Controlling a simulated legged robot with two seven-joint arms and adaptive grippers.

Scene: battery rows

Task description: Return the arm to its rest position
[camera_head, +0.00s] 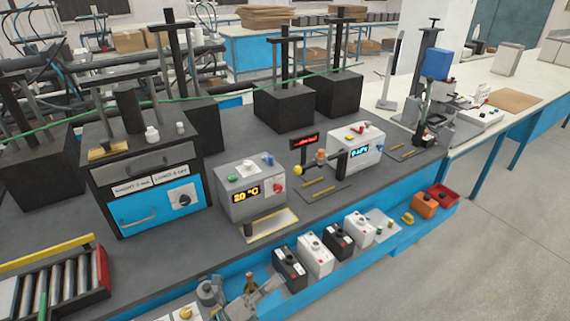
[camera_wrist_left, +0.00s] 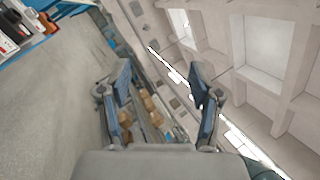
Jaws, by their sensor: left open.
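My left arm comes in at the bottom of the head view, and its gripper (camera_head: 245,290) is in front of the blue bench edge, near the left end of the battery row. In the left wrist view the gripper (camera_wrist_left: 166,85) has its two fingers spread with nothing between them; the far room and ceiling show behind. The row alternates a black battery (camera_head: 289,268), a white battery (camera_head: 315,256), another black battery (camera_head: 339,241) and another white battery (camera_head: 359,229), all upright on the blue front ledge. My right gripper is not in view.
A grey box with a yellow display (camera_head: 250,190) and a white box with a blue display (camera_head: 355,146) stand behind the row. A roller tray (camera_head: 105,272) is at the lower left. An orange bin (camera_head: 424,206) and a red bin (camera_head: 443,195) end the ledge. Open floor (camera_head: 490,240) lies right.

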